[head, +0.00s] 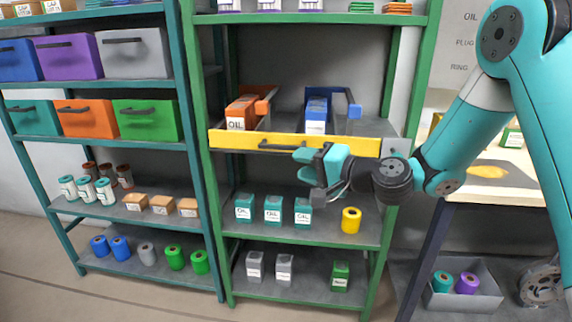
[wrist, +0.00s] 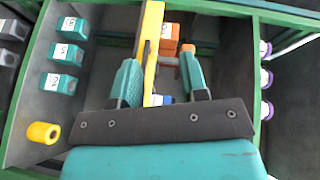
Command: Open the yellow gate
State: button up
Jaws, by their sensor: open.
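The yellow gate (head: 235,139) is a long bar across the front of the middle shelf of the green rack, and it looks closed. A dark handle (head: 275,147) is on its front face. In the wrist view the gate (wrist: 152,30) runs up the picture between my finger tips, with the handle (wrist: 146,55) on its left side. My gripper (head: 305,164) is open at the right part of the gate, near the handle's right end. In the wrist view my gripper (wrist: 159,60) has its fingers apart; I cannot tell whether they touch the gate or handle.
Behind the gate stand an orange OIL box (head: 241,113) and a blue box (head: 317,114). Teal OIL boxes (head: 273,208) and a yellow roll (head: 351,220) are on the shelf below. A teal rack (head: 187,130) stands left, a table (head: 500,180) right. Floor lies in front.

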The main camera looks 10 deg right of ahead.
jog(key=w+d+f+m+t+h+b, duration=0.1)
jog(key=w+d+f+m+t+h, duration=0.2)
jog(key=w+d+f+m+t, duration=0.25)
jog(key=g+p, duration=0.1)
jog(key=p, duration=0.5)
send_near(284, 148)
jog(key=shift+m+h, duration=0.3)
jog(key=shift+m, duration=0.05)
jog(key=x, duration=0.9)
jog(key=shift+w+a+r, duration=0.1)
jog(key=shift+a, duration=0.05)
jog(key=shift+c, duration=0.4)
grip_shut()
